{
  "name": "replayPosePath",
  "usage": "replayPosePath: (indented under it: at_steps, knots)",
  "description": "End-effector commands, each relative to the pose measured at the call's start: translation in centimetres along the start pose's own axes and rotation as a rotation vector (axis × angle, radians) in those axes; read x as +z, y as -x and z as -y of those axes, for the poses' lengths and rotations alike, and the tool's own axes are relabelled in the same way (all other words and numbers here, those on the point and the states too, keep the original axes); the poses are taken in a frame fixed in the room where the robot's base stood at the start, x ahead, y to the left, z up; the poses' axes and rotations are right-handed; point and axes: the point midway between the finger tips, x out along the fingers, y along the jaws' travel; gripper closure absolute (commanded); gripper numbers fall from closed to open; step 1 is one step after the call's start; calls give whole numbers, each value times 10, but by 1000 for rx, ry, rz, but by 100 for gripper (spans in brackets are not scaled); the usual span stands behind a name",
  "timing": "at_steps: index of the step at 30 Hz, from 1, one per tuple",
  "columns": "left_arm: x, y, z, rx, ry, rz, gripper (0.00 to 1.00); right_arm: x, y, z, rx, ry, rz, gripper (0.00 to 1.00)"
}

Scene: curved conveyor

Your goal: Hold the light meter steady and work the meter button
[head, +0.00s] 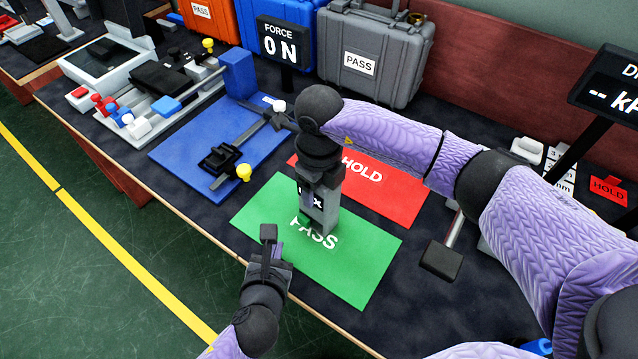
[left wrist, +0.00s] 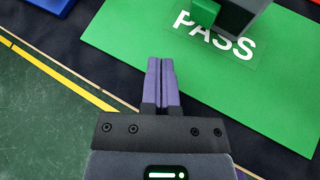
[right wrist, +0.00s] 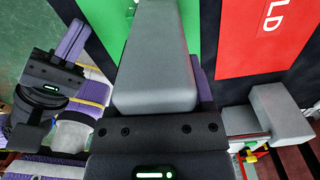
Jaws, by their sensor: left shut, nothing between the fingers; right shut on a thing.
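The light meter (head: 327,212) is a grey block with a dark display reading partly "lux". It stands upright over the green PASS mat (head: 365,262). My right gripper (head: 318,185) is shut on it from above; the right wrist view shows its grey body (right wrist: 156,65) between the fingers. A green button (head: 304,220) sits low on the meter's left side, and it shows in the left wrist view as a green block (left wrist: 205,12). My left gripper (head: 268,238) is shut and empty at the mat's near left edge, apart from the meter and button.
The red HOLD mat (head: 395,195) lies behind the meter. A blue board with a gauge fixture (head: 225,158) is at left. Grey (head: 372,50) and blue cases, a force display (head: 283,42) and another display stand at the back. The green mat's right part is clear.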

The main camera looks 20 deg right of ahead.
Motion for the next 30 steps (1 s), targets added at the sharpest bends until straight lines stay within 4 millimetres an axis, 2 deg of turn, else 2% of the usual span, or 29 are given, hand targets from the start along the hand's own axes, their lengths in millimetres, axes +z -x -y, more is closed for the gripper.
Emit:
replayPosePath:
  at_steps: [4, 10, 11, 15, 23, 26, 30]
  knots:
    - [-6, 9, -6, -1, 0, 0, 100, 0, 0, 0, 0, 0, 0, 100]
    - [-6, 10, -7, -1, 1, 1, 100, 0, 0, 0, 0, 0, 0, 100]
    - [-6, 10, -7, -1, 1, 1, 100, 0, 0, 0, 0, 0, 0, 31]
    - [-6, 10, -7, -1, 1, 1, 100, 0, 0, 0, 0, 0, 0, 1]
    - [-6, 10, -7, -1, 1, 1, 100, 0, 3, 0, -1, 0, 2, 0]
    - [-6, 10, -7, -1, 1, 1, 100, 1, 20, 0, -1, 0, 5, 0]
    - [-6, 10, -7, -1, 1, 1, 100, 1, 60, 1, -3, 1, 6, 0]
